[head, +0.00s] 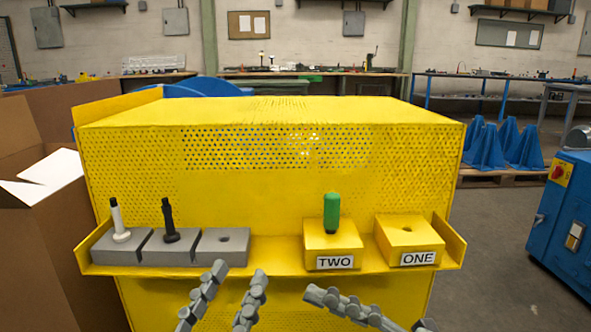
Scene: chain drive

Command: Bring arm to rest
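My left gripper (239,272) is at the bottom centre, in front of and below the yellow shelf. Its two grey fingers are apart with nothing between them. My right gripper (367,309) is at the lower edge, right of centre. One long finger and the tip of another show apart, and the rest is cut off. It holds nothing that I can see. Both grippers appear clear of the shelf's objects. A green peg (331,212) stands upright in the yellow block marked TWO (333,243). The yellow block marked ONE (409,237) has an empty hole.
A white peg (119,221) and a black peg (169,221) stand in grey blocks at left; the third grey block (222,247) has an empty hole. The yellow perforated guard (270,180) fills the middle. Cardboard boxes (70,240) stand left, a blue cabinet (567,225) right.

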